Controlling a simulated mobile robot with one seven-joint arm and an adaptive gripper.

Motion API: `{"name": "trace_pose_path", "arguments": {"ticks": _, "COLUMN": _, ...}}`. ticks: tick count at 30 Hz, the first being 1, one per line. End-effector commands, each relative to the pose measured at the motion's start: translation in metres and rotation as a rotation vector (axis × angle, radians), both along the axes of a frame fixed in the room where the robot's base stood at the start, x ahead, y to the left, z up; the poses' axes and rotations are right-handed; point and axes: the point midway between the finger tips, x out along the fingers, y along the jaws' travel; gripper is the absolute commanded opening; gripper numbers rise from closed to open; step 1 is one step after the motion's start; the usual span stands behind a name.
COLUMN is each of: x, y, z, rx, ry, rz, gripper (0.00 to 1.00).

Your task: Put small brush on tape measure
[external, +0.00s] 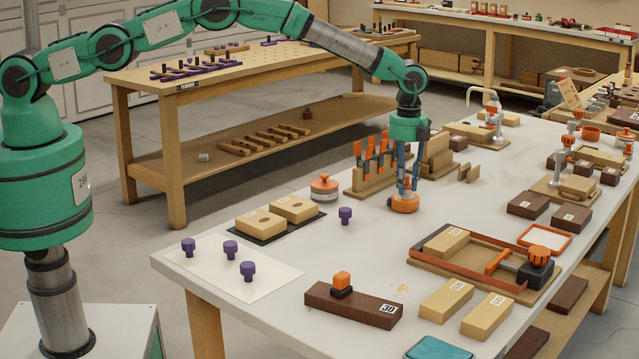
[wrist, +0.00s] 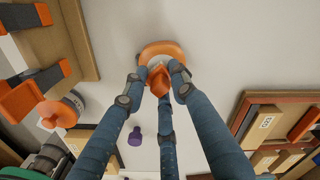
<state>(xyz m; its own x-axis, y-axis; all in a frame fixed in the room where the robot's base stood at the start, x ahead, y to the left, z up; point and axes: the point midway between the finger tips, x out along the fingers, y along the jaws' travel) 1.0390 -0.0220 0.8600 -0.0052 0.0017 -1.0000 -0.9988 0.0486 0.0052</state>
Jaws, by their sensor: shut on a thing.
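My gripper (external: 405,187) points down over the middle of the white bench and is shut on an orange knobbed thing (external: 404,204) with a wide, rounded base. In the wrist view my fingers (wrist: 157,82) close around its knob, and its base (wrist: 150,49) shows beyond them. Whether the base touches the bench is unclear. I cannot tell for sure whether this is the small brush. A round grey tin-like thing with an orange knobbed top (external: 323,187), possibly the tape measure, stands to its left. A small orange-and-black thing (external: 342,284) stands on a dark block marked 30.
Orange clamps on a wooden stand (external: 372,155) stand close behind my gripper. A purple peg (external: 345,215) stands to the left, with several more on a white sheet (external: 275,278). A wooden frame (external: 420,262) lies at the front right. Bare bench lies in front of my gripper.

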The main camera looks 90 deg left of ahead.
Motion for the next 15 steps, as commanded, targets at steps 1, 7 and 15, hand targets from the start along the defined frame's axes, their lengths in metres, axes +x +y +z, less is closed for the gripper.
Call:
{"name": "trace_pose_path", "arguments": {"ticks": 1, "x": 0.0005, "y": 0.0, "z": -0.0027, "rx": 0.0, "ry": -0.001, "rz": 0.0, "gripper": 0.11}}
{"name": "trace_pose_path", "arguments": {"ticks": 7, "x": 0.0007, "y": 0.0, "z": -0.0045, "rx": 0.0, "ry": -0.002, "rz": 0.0, "gripper": 0.11}}
{"name": "trace_pose_path", "arguments": {"ticks": 15, "x": 0.0007, "y": 0.0, "z": -0.0076, "rx": 0.0, "ry": -0.002, "rz": 0.0, "gripper": 0.11}}
